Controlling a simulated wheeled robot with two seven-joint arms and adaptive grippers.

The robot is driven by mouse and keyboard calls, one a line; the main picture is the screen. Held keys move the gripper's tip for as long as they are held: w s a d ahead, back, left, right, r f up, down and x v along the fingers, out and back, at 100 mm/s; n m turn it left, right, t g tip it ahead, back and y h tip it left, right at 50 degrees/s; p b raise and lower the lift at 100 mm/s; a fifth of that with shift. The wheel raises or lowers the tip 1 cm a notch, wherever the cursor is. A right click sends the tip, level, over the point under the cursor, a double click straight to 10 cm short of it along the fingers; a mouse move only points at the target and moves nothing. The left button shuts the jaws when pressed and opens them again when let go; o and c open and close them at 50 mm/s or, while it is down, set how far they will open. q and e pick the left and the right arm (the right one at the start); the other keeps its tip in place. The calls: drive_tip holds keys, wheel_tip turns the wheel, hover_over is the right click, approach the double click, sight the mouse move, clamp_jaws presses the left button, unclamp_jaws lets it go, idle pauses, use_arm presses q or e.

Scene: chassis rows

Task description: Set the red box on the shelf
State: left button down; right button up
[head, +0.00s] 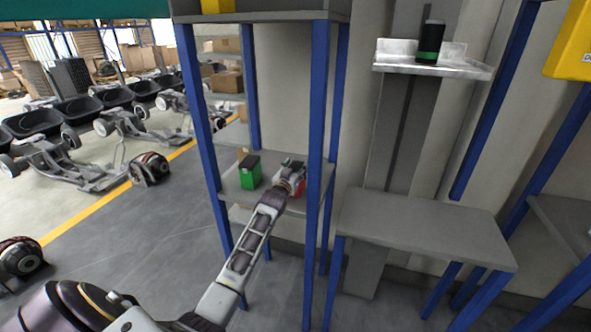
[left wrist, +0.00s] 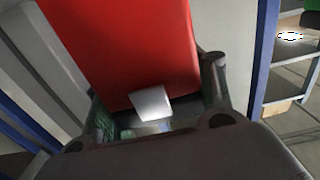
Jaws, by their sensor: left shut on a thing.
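The red box (head: 302,187) is at the middle board (head: 230,190) of the blue-posted shelf, mostly hidden behind my left gripper (head: 291,174) and partly by a blue post. I cannot tell whether it rests on the board or is just above it. In the left wrist view the red box (left wrist: 135,45) fills the space between the fingers, with a white patch (left wrist: 152,103) on its near face. My left gripper is shut on it. My right gripper is not in view.
A green box (head: 250,173) with a dark top stands on the same board, left of the red box. Blue posts (head: 317,120) frame the shelf. A grey table (head: 425,228) stands at right, below a wall bracket (head: 455,68) holding a dark-and-green can (head: 431,42). Chassis (head: 75,160) stand at left.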

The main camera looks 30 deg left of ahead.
use_arm(q)
drive_tip(key=shift+f, duration=0.15)
drive_tip(key=c, duration=0.5)
unclamp_jaws()
drive_tip(key=shift+f, duration=0.1)
drive_tip(key=b+v, duration=0.1)
drive_tip(key=v, duration=1.1)
idle(0.5)
idle(0.4)
